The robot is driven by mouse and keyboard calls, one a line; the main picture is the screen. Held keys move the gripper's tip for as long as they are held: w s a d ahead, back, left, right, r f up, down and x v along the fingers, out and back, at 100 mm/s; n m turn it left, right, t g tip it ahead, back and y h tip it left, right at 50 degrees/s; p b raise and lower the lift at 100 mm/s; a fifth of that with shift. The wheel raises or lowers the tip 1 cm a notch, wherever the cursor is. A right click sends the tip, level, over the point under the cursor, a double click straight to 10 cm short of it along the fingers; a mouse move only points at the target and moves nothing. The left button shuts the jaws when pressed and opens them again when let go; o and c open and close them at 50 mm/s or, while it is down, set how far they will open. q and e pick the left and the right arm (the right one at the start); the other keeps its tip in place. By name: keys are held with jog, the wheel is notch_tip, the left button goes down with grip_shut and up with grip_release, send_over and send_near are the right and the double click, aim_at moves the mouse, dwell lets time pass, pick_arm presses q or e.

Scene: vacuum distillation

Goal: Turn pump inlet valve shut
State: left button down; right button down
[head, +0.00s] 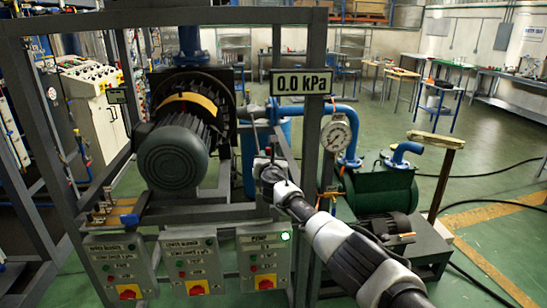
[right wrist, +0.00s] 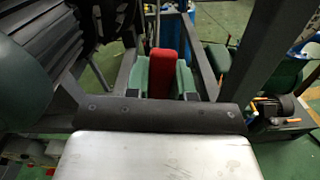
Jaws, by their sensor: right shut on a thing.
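In the right wrist view a red valve handle (right wrist: 163,72) stands between the two green finger pads of my right gripper (right wrist: 163,82), which is shut on it. In the head view my right arm comes in from the lower right, and the right gripper (head: 261,165) is at the steel frame, just right of the large dark motor. The handle and valve body are too small and covered there to make out, so I cannot tell the valve's position. My left gripper is not in view.
A frame post (head: 312,120) stands close right of my gripper. The large motor (head: 173,150) is close left. A display (head: 302,82) reads 0.0 kPa above a round gauge (head: 336,137). The pump panel (head: 263,258) has a lit green lamp. A green tank (head: 380,188) stands right.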

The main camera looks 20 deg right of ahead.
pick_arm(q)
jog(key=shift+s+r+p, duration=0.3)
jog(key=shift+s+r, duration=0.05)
pick_arm(e)
jog(key=shift+w+a+f+n, duration=0.1)
jog(key=shift+w+a+n, duration=0.05)
jog(key=shift+a+n, duration=0.7)
jog(key=shift+d+n, duration=0.15)
jog(key=shift+n, duration=0.1)
jog(key=c, duration=1)
grip_release()
jog(key=shift+o, duration=0.2)
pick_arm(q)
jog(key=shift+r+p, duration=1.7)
pick_arm(e)
jog(key=v, duration=1)
jog(key=shift+s, duration=0.4)
